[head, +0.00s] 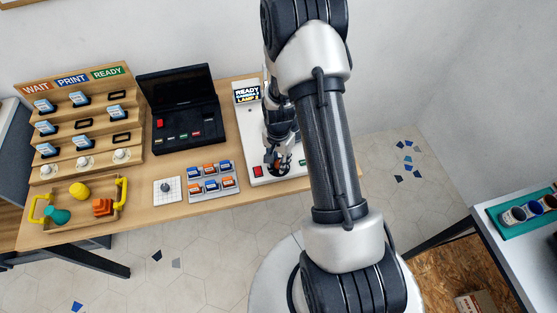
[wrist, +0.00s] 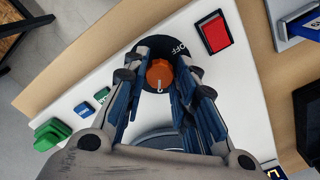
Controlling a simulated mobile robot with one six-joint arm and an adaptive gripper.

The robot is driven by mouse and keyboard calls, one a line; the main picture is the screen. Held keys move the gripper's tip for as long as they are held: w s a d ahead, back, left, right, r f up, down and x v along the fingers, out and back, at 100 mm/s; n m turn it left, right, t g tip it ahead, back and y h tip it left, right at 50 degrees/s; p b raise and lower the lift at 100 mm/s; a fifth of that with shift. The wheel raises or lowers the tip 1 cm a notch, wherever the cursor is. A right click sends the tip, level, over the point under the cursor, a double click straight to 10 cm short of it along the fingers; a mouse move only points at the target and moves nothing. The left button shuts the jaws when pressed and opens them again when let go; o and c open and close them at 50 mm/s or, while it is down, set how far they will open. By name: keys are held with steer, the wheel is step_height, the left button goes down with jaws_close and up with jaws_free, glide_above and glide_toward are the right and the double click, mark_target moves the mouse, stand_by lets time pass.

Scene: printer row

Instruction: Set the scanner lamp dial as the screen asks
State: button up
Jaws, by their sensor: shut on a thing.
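The scanner is a white panel (head: 250,132) at the right end of the wooden table in the head view. Its small screen (head: 247,92) reads READY on top and LAMP with a digit, seemingly 2, at the bottom; the middle line is too small to read surely. The lamp dial is an orange knob (wrist: 160,74) on a black round plate, with OFF marked at its upper right in the wrist view. My gripper (wrist: 160,88) is shut on the knob, one finger on each side. In the head view my gripper (head: 273,157) largely hides the dial.
A red button (wrist: 214,32) sits beside the dial; a green knob (wrist: 52,134) and small green-blue switches (wrist: 84,110) lie on the other side. Left of the scanner are a cartridge tray (head: 213,182), a black open printer (head: 185,130), and a wooden rack (head: 80,125).

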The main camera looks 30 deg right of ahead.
steer(key=o, duration=1.1)
steer(key=shift+c, duration=0.2)
steer(key=shift+r, duration=0.1)
step_height(320, 180, up, 12)
stand_by(0.3)
step_height(320, 180, up, 10)
steer(key=r+n+t, duration=0.1)
steer(key=n, duration=0.2)
glide_above(278, 164)
steer(key=s+a, duration=0.2)
steer(key=a, duration=0.2)
steer(key=s+a+r+n+t, duration=0.2)
steer(key=s+a+r+n, duration=0.3)
steer(key=s+r, duration=0.4)
steer(key=s+a+r+n+t, duration=0.1)
steer(key=s+a+r+n, duration=0.2)
steer(key=s, duration=0.5)
steer(key=shift+s+r+n+t, duration=0.25)
steer(key=shift+r+n+t, duration=0.05)
steer(key=shift+r+n, duration=0.4)
